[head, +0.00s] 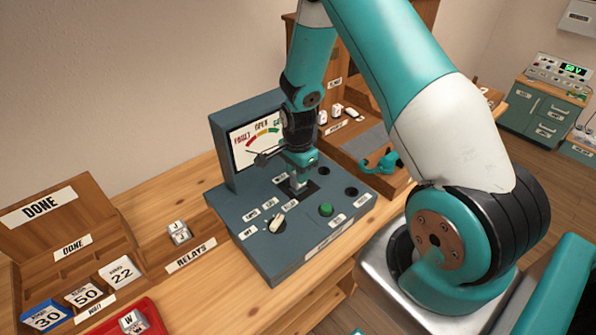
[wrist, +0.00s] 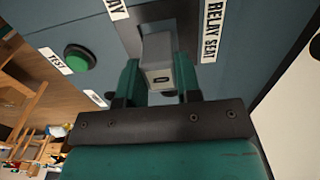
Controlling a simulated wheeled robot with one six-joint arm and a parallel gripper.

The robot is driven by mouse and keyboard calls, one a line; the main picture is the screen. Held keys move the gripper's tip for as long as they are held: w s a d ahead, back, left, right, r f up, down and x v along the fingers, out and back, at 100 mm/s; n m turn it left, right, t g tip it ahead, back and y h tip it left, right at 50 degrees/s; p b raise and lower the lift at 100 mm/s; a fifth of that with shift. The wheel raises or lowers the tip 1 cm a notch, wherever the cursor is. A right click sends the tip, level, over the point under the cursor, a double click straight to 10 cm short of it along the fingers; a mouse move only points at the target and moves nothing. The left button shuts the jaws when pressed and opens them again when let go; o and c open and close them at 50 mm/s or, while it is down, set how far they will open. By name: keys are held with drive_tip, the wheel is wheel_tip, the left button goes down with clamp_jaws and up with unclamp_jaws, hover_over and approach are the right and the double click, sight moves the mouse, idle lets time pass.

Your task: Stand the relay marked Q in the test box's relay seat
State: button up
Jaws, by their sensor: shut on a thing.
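My gripper (head: 298,175) points down over the test box (head: 285,240), at the dark relay seat (head: 309,191). In the wrist view my gripper (wrist: 158,78) is shut on a grey relay (wrist: 157,52), one teal finger on each side. The relay is upright over the dark seat area, beside the label "RELAY SEAT" (wrist: 212,30). No letter Q can be read on it. I cannot tell whether its lower end is inside the seat or just above it.
The box carries a meter (head: 257,135), a selector knob (head: 277,222) and a green button (head: 326,210). A relay (head: 179,232) lies in the RELAYS tray, another (head: 133,321) in a red tray. A DONE rack (head: 70,240) stands left. A teal handset (head: 381,162) is beyond the box.

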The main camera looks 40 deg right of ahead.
drive_tip(key=shift+f+b, duration=0.55)
drive_tip(key=shift+f, duration=0.15)
idle(0.4)
drive_tip(key=o, duration=1.2)
drive_tip(key=shift+r, duration=0.1)
drive_tip(key=shift+r+p, duration=2.9)
drive_tip(key=shift+r, duration=0.8)
drive_tip(key=shift+r+p, duration=1.5)
drive_tip(key=shift+r, duration=0.5)
